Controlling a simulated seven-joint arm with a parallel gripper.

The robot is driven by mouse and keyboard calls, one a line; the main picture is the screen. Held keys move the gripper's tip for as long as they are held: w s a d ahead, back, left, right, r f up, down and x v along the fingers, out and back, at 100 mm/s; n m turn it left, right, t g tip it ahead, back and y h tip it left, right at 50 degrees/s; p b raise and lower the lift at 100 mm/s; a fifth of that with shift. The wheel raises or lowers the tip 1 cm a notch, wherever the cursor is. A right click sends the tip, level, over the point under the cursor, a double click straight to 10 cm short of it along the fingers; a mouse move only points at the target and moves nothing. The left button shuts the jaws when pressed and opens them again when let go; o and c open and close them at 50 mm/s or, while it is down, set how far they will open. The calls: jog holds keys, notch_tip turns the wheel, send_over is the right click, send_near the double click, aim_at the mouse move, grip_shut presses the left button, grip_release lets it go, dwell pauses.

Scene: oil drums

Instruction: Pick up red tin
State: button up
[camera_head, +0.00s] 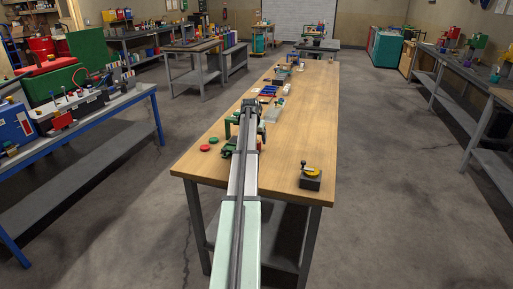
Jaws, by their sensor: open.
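I cannot tell which is the red tin. My arm reaches from the bottom of the view along the middle of the bench. My gripper (250,106) is at its far end, beyond and to the right of the discs, apart from them. It is open. My arm hides part of the bench top, and the fingers are hard to make out.
Green tools or a vise (227,152) stand between the discs and my arm. Blue bins (269,90) and small items lie farther back. The bench's right side is mostly clear.

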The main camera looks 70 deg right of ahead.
jog(key=x, duration=0.4)
jog(key=shift+d+f, duration=0.25)
jog(key=shift+f, duration=0.1)
jog(key=shift+c, duration=0.3)
jog(key=c, duration=1)
jog(key=shift+r, duration=0.15)
